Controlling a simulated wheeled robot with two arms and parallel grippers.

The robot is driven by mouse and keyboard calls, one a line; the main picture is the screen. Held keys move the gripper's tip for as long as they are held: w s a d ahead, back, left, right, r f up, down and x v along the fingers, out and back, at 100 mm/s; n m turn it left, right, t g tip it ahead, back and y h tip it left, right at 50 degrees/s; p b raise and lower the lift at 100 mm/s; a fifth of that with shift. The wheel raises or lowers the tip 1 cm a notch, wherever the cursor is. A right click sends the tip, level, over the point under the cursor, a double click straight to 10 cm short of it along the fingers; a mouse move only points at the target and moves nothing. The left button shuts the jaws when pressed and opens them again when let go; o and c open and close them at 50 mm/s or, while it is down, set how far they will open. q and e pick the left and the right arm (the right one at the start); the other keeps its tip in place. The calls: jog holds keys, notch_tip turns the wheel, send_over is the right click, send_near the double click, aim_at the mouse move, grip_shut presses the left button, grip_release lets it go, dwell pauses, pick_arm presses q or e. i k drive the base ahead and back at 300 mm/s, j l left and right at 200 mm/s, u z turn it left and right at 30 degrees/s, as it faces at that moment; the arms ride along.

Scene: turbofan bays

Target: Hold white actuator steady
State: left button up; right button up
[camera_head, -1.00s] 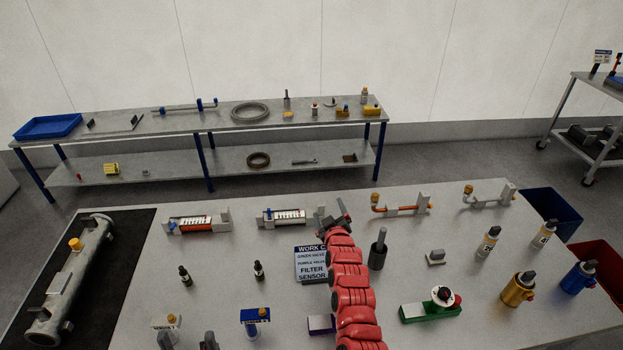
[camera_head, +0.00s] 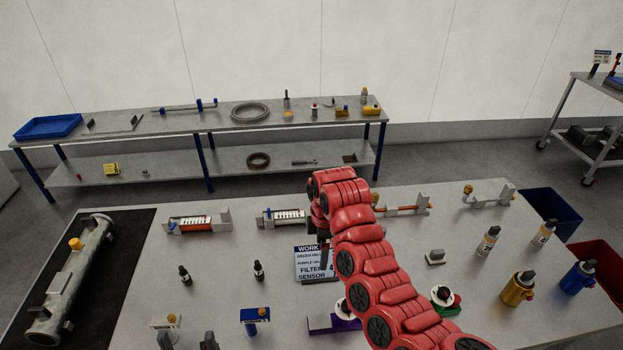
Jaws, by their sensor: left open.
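My left gripper (camera_head: 322,258) points down in front of the work sign, under the bent end of my red arm. It is small and dark and appears empty; its jaws are open. No part is plainly labelled as the white actuator. A white, slatted unit with grey end blocks (camera_head: 282,217) lies on the table just left of the arm, its right end partly hidden. A similar white unit with an orange-red strip (camera_head: 193,223) lies farther left. The gripper is apart from both. My right gripper is not in view.
The work sign (camera_head: 307,262) is partly covered by the gripper. A purple valve (camera_head: 347,325) and a green valve (camera_head: 449,309) are partly behind my arm.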

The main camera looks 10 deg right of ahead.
aim_at(291, 217)
jog(key=i, duration=1)
